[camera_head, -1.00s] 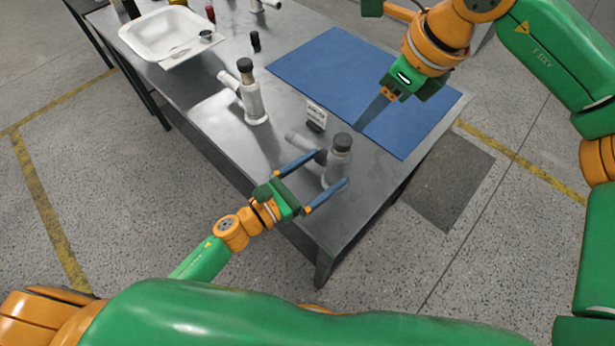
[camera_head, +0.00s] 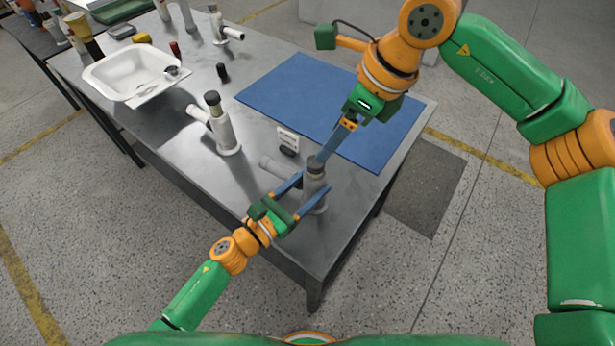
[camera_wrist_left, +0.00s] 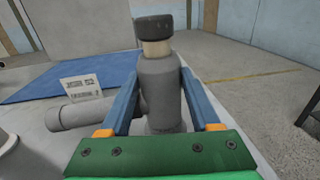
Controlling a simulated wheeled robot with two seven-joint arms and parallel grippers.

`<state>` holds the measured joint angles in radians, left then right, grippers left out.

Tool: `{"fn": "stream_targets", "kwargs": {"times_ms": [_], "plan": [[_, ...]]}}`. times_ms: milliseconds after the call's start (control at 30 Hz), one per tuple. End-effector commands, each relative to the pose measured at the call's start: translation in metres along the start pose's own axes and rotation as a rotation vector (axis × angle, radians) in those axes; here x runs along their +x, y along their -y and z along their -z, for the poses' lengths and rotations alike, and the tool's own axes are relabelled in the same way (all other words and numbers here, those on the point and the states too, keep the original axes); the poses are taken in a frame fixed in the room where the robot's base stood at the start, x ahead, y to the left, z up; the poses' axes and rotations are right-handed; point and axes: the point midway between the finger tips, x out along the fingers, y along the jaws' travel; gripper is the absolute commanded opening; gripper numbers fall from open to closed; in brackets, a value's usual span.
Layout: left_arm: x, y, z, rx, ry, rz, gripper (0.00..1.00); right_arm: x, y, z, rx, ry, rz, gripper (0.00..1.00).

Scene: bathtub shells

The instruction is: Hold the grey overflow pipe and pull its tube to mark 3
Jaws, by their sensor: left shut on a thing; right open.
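The grey overflow pipe (camera_head: 313,198) stands upright near the table's front right corner, with a side branch pointing left and a dark cap (camera_head: 315,164) on top. In the left wrist view the pipe (camera_wrist_left: 160,88) stands between the blue fingers, and a short pale band of tube (camera_wrist_left: 157,48) shows under the cap. I cannot read any marks on it. My left gripper (camera_head: 311,184) is shut on the pipe's body. My right gripper (camera_head: 321,157) is open, its fingertips pointing down beside the cap; I cannot tell whether they touch it.
A small sign (camera_head: 287,140) stands behind the pipe. A white pipe (camera_head: 222,132) with a dark cap stands to the left. A blue mat (camera_head: 290,88) covers the table's back right, and a white basin (camera_head: 132,72) lies at the left. Small parts stand along the back.

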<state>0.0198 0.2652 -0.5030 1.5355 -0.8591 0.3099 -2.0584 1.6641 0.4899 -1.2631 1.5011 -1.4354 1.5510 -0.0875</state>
Motion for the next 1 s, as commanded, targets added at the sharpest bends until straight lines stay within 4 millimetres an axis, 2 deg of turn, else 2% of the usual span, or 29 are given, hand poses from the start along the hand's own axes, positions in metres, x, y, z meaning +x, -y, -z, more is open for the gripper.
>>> {"fn": "stream_targets", "kwargs": {"times_ms": [133, 233, 367, 500, 633, 767, 867, 1000], "plan": [[0.0, 0.0, 0.0, 0.0, 0.0, 0.0, 0.0, 0.03, -0.03, -0.007, -0.127, 0.203, -0.26, 0.77], [0.0, 0.0, 0.0, 0.0, 0.0, 0.0, 0.0, 0.042, -0.044, -0.012, -0.2, 0.461, -0.41, 0.77], [0.0, 0.0, 0.0, 0.0, -0.001, 0.0, 0.0, 0.05, -0.037, -0.002, -0.208, 0.806, -0.438, 0.77], [0.0, 0.0, 0.0, 0.0, -0.001, 0.0, 0.0, 0.06, -0.011, 0.031, -0.145, 1.064, -0.294, 0.77], [0.0, 0.0, 0.0, 0.0, -0.001, 0.0, 0.0, 0.068, 0.009, 0.065, -0.093, 1.162, -0.136, 0.77], [0.0, 0.0, 0.0, 0.0, -0.001, 0.0, 0.0, 0.072, 0.018, 0.083, -0.071, 1.187, -0.05, 0.77], [0.0, 0.0, 0.0, 0.0, -0.001, 0.0, 0.0, 0.076, 0.019, 0.075, -0.07, 1.193, -0.035, 0.77], [0.0, 0.0, 0.0, 0.0, -0.001, 0.0, 0.0, 0.089, 0.016, 0.041, -0.072, 1.195, -0.037, 0.77]]}}
